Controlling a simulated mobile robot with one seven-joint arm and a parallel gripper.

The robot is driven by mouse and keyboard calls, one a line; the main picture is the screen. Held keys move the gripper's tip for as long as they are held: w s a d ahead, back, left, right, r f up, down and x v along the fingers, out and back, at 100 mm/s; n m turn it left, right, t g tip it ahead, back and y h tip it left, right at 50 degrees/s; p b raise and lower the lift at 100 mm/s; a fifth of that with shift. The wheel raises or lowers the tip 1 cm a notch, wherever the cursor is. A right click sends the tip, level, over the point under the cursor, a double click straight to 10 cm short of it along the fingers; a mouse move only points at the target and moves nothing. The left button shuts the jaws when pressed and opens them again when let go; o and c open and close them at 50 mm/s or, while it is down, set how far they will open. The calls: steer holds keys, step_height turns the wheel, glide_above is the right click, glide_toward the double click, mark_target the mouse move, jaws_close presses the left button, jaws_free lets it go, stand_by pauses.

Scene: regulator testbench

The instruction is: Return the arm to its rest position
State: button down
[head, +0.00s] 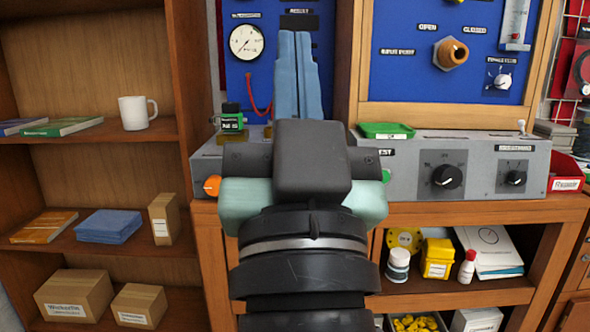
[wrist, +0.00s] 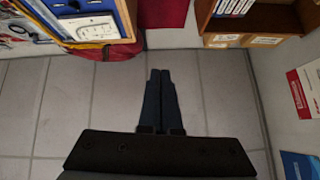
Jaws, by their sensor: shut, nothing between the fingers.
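My gripper (head: 296,38) is raised in the middle of the head view, in front of the blue test panel (head: 405,75). Its two blue-grey fingers point up and lie together with nothing between them. The wrist view also shows my gripper (wrist: 160,72) with its dark fingers shut, above a grey tiled floor (wrist: 85,110). My arm and the gripper body hide the middle of the bench and part of the panel.
The grey control box (head: 470,165) with knobs stands on the bench behind my arm. A wooden shelf (head: 90,145) at the left holds a white mug (head: 137,113), books and boxes. The wrist view shows open floor around the fingers.

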steer(key=s+r+t+h, duration=0.1)
steer(key=s+r, duration=0.3)
steer(key=s, duration=0.1)
step_height(320, 180, up, 34)
steer(key=w+p, duration=0.1)
steer(key=p, duration=3.4)
steer(key=shift+n, duration=0.3)
